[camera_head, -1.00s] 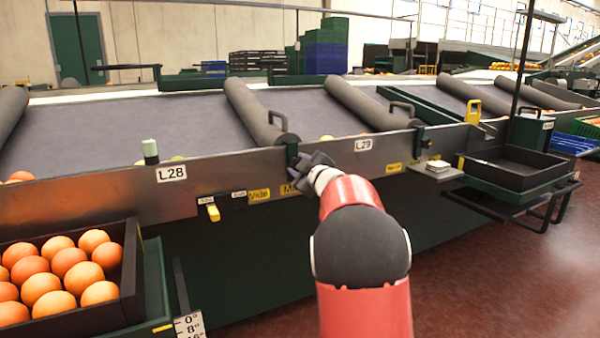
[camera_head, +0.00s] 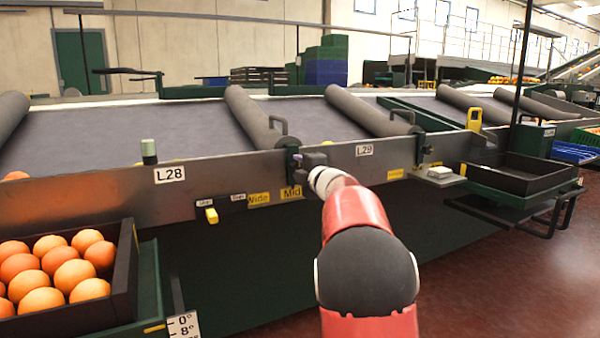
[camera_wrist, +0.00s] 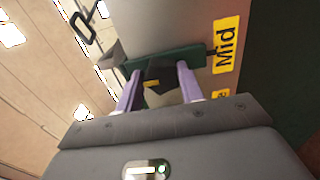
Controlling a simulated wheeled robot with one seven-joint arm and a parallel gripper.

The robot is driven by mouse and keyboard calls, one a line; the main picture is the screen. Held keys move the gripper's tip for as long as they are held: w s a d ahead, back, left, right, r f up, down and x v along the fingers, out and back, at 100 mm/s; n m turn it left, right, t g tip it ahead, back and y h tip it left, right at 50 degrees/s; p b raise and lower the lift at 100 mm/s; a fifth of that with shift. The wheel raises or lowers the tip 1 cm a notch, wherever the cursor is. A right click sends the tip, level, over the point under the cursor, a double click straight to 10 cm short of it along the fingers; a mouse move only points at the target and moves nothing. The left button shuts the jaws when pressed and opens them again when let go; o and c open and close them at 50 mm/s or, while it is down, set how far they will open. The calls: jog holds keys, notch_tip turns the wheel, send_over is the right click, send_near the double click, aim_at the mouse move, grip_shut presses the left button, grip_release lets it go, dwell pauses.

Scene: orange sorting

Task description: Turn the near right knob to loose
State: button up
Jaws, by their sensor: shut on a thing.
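In the wrist view, a dark knob (camera_wrist: 158,76) with a yellow mark sits on a green bracket (camera_wrist: 195,57) at the belt's metal side rail. My gripper (camera_wrist: 160,82) has its two pale purple fingers on either side of this knob and is shut on it. In the head view, my gripper (camera_head: 299,168) is at the rail below the end of a grey roller (camera_head: 252,118), between the L28 and L29 labels. There it mostly hides the knob. I cannot read the knob's setting.
A yellow "Mid" label (camera_head: 291,194) is on the rail just left of my gripper; it also shows in the wrist view (camera_wrist: 226,45). A crate of oranges (camera_head: 127,262) stands at lower left. A dark tray (camera_head: 525,180) juts out at right. The floor at lower right is clear.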

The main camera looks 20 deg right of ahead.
jog(key=shift+f, duration=0.1)
dwell(0.4)
jog(key=o, duration=1)
jog(key=shift+s+d+b, duration=0.15)
jog(key=shift+s+b, duration=0.15)
jog(key=shift+s, duration=3.6)
jog(key=s+a+r+m+h+p, duration=0.2)
jog(key=s+r+m+h, duration=0.2)
jog(key=s+m, duration=0.15)
jog(key=s+a+f+m+g+y+p, duration=0.1)
jog(key=s+a+f+m+g, duration=0.3)
jog(key=s, duration=0.6)
jog(key=s+a+f+m+g+y+p, duration=0.1)
jog(key=s+a+f+m+g+p, duration=0.2)
jog(key=s+a+f, duration=0.3)
jog(key=s+a+f+m+g+y+p, duration=0.1)
jog(key=s+a+f+m+g+p, duration=0.1)
jog(key=s+a+f+m+g, duration=0.3)
jog(key=shift+s+a+f+m+p, duration=0.15)
jog(key=shift+s+a, duration=0.6)
jog(key=shift+s, duration=1.05)
jog(key=shift+s+a+f+m+p, duration=0.15)
jog(key=shift+s+a, duration=0.55)
jog(key=shift+s, duration=1.15)
jog(key=shift+s+a+f+m, duration=0.1)
jog(key=shift+s+a+f, duration=0.15)
jog(key=shift+s+a, duration=1.05)
